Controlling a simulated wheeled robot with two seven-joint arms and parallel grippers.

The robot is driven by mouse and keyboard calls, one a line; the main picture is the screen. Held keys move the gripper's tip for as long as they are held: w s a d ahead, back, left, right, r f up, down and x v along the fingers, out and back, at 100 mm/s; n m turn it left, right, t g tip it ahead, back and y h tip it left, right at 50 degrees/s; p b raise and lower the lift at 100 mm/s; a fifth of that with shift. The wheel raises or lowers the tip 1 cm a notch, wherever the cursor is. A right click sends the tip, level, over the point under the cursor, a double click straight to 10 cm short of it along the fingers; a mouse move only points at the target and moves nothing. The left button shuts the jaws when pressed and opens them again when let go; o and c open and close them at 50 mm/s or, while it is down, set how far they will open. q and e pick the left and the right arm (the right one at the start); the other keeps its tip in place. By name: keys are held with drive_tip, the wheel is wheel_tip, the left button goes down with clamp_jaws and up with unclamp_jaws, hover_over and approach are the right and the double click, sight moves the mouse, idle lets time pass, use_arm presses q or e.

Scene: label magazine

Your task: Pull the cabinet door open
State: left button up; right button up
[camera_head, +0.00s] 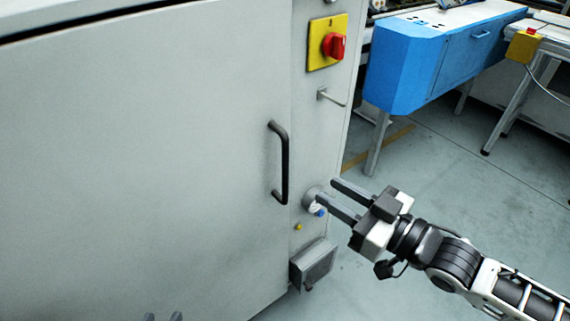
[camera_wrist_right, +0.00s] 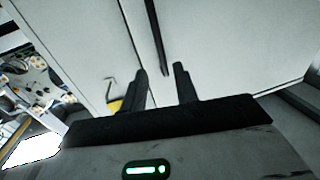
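The cabinet door (camera_head: 140,150) is a large pale grey panel, and it looks closed. Its black vertical bar handle (camera_head: 284,163) is near its right edge. My right gripper (camera_head: 327,190) is open and empty, to the right of the handle's lower end and apart from it in the head view. In the right wrist view the handle (camera_wrist_right: 158,40) runs down toward the gap between the two open fingers (camera_wrist_right: 160,72). No contact shows.
Right of the door, the cabinet frame carries a red rotary switch (camera_head: 334,45) on a yellow plate, a small metal latch handle (camera_head: 331,98) and a grey box (camera_head: 313,264) low down. A blue machine (camera_head: 405,65) stands behind at right. Open floor (camera_head: 480,170) lies right of the cabinet.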

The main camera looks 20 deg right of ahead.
sight(288, 165)
drive_tip(key=x, duration=1.1)
drive_tip(key=shift+w+a, duration=0.25)
drive_tip(key=shift+w, duration=0.05)
drive_tip(key=shift+c, duration=0.3)
clamp_jaws()
